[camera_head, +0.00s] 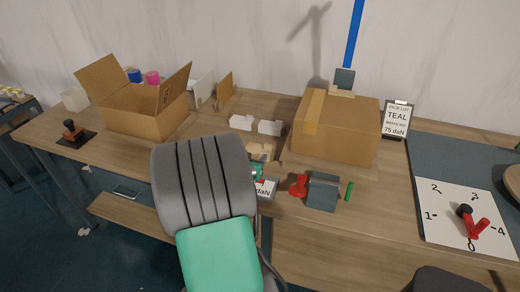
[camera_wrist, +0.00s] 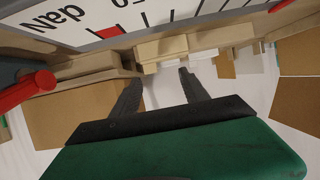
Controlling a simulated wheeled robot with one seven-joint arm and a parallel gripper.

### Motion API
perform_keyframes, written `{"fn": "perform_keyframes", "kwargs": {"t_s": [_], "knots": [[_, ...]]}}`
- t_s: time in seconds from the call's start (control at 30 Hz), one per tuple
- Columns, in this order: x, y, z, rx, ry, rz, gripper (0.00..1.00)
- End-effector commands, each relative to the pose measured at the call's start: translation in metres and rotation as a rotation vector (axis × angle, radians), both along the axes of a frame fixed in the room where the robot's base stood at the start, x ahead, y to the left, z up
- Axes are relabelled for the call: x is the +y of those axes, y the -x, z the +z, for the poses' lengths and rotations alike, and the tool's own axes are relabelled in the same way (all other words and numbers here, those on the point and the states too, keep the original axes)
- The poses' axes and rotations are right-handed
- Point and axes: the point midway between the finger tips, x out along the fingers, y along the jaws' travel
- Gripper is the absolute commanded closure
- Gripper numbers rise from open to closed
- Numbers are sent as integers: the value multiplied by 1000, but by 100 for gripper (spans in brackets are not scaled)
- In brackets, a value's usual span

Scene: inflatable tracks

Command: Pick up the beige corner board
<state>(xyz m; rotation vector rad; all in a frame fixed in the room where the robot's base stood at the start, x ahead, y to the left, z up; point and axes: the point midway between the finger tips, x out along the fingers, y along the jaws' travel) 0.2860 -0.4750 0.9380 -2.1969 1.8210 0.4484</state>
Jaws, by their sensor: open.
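I cannot tell which piece is the corner board. My gripper (camera_wrist: 160,85) has a green body and two dark fingers spread apart, with nothing visibly held between them.
A closed cardboard box (camera_head: 345,135), an open box (camera_head: 145,112), white blocks (camera_head: 241,122) and an upright tan board (camera_head: 224,90) surround the area. A red-handled grey device (camera_head: 322,192) stands right; a dial plate (camera_wrist: 85,20) is close.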

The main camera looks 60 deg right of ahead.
Motion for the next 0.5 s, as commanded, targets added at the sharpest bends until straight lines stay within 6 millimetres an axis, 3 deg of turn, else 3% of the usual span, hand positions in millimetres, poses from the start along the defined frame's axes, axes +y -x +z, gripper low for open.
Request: {"fn": "perform_keyframes", "kwargs": {"t_s": [0.03, 0.1, 0.5], "knots": [[-11, 12, 0, -6, 27, -24, 47], [-21, 18, -1, -10, 48, -35, 47], [-79, 11, -16, -10, 48, -33, 47]]}}
